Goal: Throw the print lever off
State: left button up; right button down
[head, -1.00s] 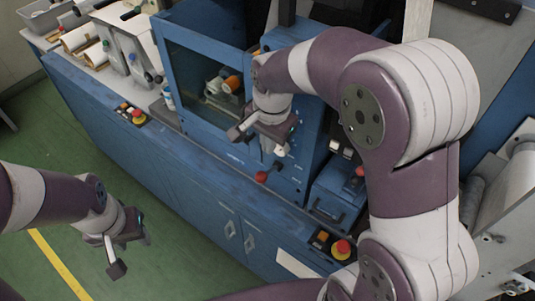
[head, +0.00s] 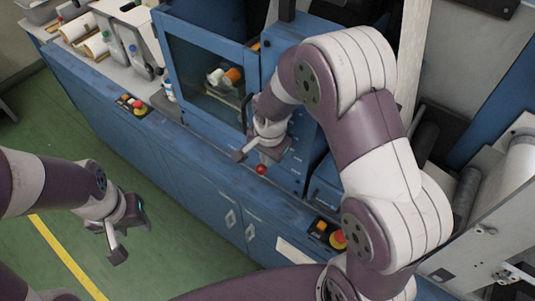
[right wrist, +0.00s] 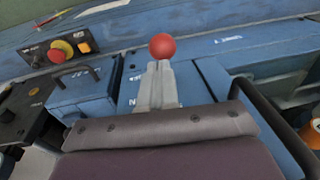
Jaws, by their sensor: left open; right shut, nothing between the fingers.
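The print lever's red ball knob (head: 261,169) is on the front of the blue machine, just below my right gripper (head: 268,150) in the head view. In the right wrist view, the red knob (right wrist: 162,47) shows right at the tips of my right gripper's fingers (right wrist: 158,68). These fingers are shut with nothing between them. I cannot tell whether they touch the knob. The lever's shaft is hidden behind the fingers. My left gripper (head: 124,222) is open and empty, over the green floor, well away from the machine.
A red stop button (head: 338,240) is on a small panel at the lower right, and another (head: 139,105) at the left along the ledge. A blue box with a dark handle (right wrist: 83,94) is left of the fingers in the right wrist view. A glazed door (head: 208,75) is above.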

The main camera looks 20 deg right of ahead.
aim_at(262, 173)
jog(key=shift+s+a+f+b, duration=0.3)
jog(key=shift+a+f+b, duration=0.1)
jog(key=shift+f+b, duration=0.1)
dwell(0.8)
jog(key=shift+s+a+f+b, duration=0.3)
jog(key=shift+f+b, duration=0.15)
jog(key=shift+f, duration=0.1)
jog(key=shift+s+a+f+b, duration=0.2)
jog(key=shift+a+f+b, duration=0.1)
jog(key=shift+f+b, duration=0.2)
notch_tip(262, 173, down, 6)
jog(key=s+a+b, duration=0.1)
jog(key=b, duration=0.3)
jog(key=shift+a, duration=0.25)
jog(key=shift+r, duration=0.1)
